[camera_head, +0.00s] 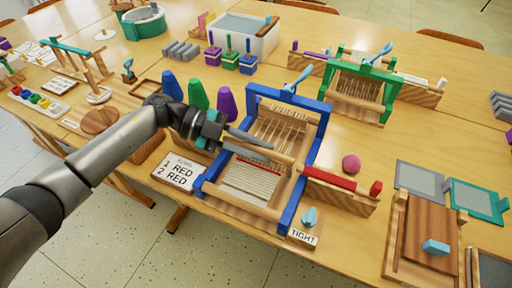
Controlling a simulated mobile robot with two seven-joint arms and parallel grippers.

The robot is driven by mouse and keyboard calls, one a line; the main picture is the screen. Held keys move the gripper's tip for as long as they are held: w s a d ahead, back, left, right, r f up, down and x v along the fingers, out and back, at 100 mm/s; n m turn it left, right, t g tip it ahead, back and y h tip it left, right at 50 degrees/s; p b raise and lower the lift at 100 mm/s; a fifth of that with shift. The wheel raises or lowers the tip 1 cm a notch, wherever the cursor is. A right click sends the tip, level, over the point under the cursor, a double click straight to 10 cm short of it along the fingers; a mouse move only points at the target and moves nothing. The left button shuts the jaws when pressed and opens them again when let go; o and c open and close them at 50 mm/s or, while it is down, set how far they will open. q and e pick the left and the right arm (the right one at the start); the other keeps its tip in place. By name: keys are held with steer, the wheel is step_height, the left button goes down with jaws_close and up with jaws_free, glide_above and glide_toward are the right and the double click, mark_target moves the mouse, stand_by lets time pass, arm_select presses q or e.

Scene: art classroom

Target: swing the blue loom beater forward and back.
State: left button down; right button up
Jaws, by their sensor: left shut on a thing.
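The blue loom (312,112) stands on the table in the middle of the head view, with vertical strings in its frame and a pale woven piece (250,178) with a red line at its front. Its beater (283,158) shows as a wooden bar across the loom, between the strings and the weave. My left gripper (238,141) reaches in from the left over the loom's left side. It is shut at the left part of the beater; its dark finger lies along the bar and hides the exact contact. My right gripper is not in view.
A sign reading RED, RED (180,171) stands left of the loom, and a TIGHT label (302,237) lies in front. Blue, green and purple cones (198,95) stand close behind my wrist. A red bar (330,179) on a wooden holder is right of the loom. A green loom (362,85) is behind.

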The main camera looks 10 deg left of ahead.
arm_select(q)
steer(key=shift+w+d+r, duration=0.1)
steer(key=shift+w+r, duration=0.05)
steer(key=shift+w, duration=0.25)
steer(key=shift+w+d+r+p, duration=0.15)
steer(key=shift+w+d+p, duration=0.15)
steer(key=shift+w, duration=0.6)
steer(key=shift+w+d+r+p, duration=0.1)
steer(key=shift+w+d+p, duration=0.15)
steer(key=shift+w, duration=0.6)
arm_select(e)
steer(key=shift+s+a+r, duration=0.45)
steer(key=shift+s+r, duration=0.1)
